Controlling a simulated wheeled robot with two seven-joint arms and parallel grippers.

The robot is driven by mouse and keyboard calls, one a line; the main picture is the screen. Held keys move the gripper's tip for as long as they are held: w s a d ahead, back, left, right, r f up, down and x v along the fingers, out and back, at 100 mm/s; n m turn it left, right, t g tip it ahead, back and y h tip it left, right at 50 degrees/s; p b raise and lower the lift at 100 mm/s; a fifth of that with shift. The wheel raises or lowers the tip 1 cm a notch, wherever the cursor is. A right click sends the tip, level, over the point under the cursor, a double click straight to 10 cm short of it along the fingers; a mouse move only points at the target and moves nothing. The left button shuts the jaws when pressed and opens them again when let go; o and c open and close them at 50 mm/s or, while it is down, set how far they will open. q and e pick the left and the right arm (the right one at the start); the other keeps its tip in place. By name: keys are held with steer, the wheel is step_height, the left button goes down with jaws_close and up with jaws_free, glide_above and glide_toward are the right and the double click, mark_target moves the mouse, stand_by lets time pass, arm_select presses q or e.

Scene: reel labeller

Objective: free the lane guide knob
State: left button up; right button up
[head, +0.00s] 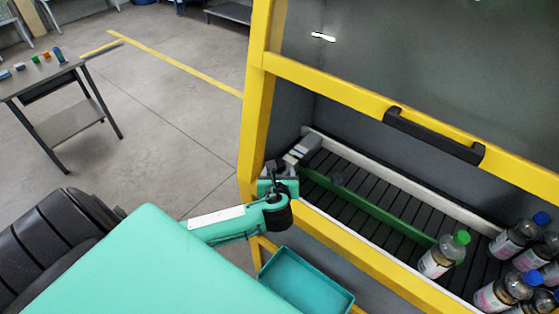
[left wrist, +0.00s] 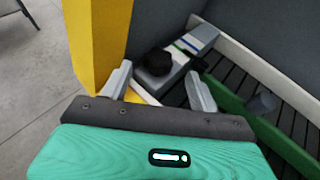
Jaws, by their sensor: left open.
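A round black knob (left wrist: 157,62) sits on a grey block (left wrist: 190,46) at the near end of the lane in the left wrist view. The green lane guide (left wrist: 240,115) runs away from beside this block, and it also shows in the head view (head: 375,207). A smaller dark grey knob-like piece (head: 337,179) stands by the guide. My left gripper (left wrist: 158,82) is open, its two fingers on either side of the black knob in the picture. I cannot tell whether they touch it. In the head view the gripper (head: 280,172) hides the knob.
A yellow frame post (head: 256,110) stands close beside the left gripper. A raised guard with a black handle (head: 435,136) is above the lane. A green-capped bottle (head: 444,255) and several blue-capped bottles (head: 510,238) stand at right. A teal bin (head: 305,281) is below.

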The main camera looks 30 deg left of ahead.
mark_target(279, 164)
arm_select(q)
steer(key=p+x, duration=0.1)
steer(key=x, duration=0.3)
steer(key=shift+a+r, duration=0.1)
steer(key=shift+r, duration=0.05)
steer(key=shift+w+a+f, duration=0.3)
steer(key=shift+w, duration=0.2)
steer(key=shift+w+a+f, duration=0.15)
steer(key=shift+w+f, duration=0.05)
steer(key=c, duration=0.9)
steer(key=shift+c, duration=0.4)
arm_select(e)
steer(key=shift+w+a+r, duration=0.25)
steer(key=shift+w+r, duration=0.7)
steer(key=shift+r, duration=0.05)
